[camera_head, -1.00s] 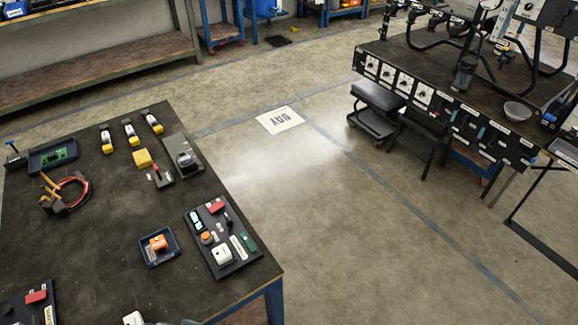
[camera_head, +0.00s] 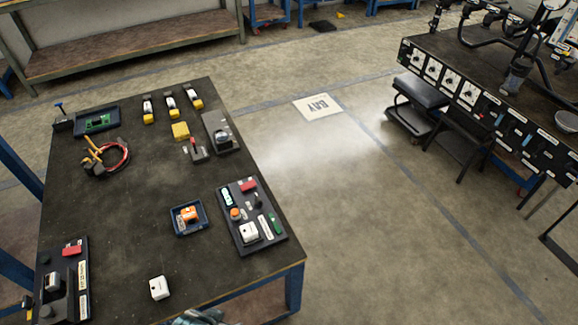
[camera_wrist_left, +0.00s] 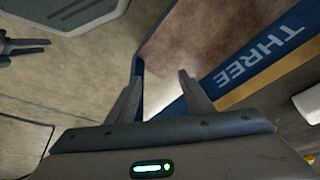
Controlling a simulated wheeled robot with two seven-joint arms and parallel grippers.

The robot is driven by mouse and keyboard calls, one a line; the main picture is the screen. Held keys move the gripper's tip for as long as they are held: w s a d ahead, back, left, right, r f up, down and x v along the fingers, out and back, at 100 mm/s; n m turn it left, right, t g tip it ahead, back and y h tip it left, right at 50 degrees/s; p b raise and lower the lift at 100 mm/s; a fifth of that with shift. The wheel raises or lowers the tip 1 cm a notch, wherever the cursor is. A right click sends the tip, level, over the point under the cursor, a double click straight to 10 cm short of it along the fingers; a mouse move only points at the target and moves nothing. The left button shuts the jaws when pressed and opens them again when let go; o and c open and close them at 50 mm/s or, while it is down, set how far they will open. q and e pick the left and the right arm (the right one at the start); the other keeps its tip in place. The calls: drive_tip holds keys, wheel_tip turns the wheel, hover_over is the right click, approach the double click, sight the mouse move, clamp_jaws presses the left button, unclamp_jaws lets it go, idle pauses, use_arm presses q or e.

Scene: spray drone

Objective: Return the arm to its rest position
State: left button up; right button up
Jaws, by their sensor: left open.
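In the left wrist view my left gripper (camera_wrist_left: 160,82) is open, with its two fingers apart and nothing between them. It is beside a blue table frame bar (camera_wrist_left: 260,60) marked THREE, with floor behind the fingers. In the head view only a small grey piece, probably of my left arm (camera_head: 200,317), shows at the bottom edge by the table's front. A dark pronged part (camera_wrist_left: 22,46) at the left edge of the wrist view may be my right gripper; it is cut off and its state is unclear.
The dark work table (camera_head: 130,215) holds a white block (camera_head: 159,288), a blue tray (camera_head: 177,228) with an orange part, and panels (camera_head: 277,232) of components. Open floor (camera_head: 350,220) lies to its right. A black equipment bench (camera_head: 440,45) stands at the far right.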

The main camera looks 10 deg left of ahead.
use_arm(q)
drive_tip(key=s+d+f, duration=0.1)
drive_tip(key=s+f, duration=0.2)
drive_tip(key=f, duration=1.1)
drive_tip(key=s+d+f+t+h, duration=0.1)
drive_tip(key=s+f, duration=0.2)
drive_tip(key=f, duration=1.1)
drive_tip(key=shift+s+d+m+t, duration=0.15)
drive_tip(key=shift+s+m+t, duration=0.1)
drive_tip(key=shift+m+t, duration=0.05)
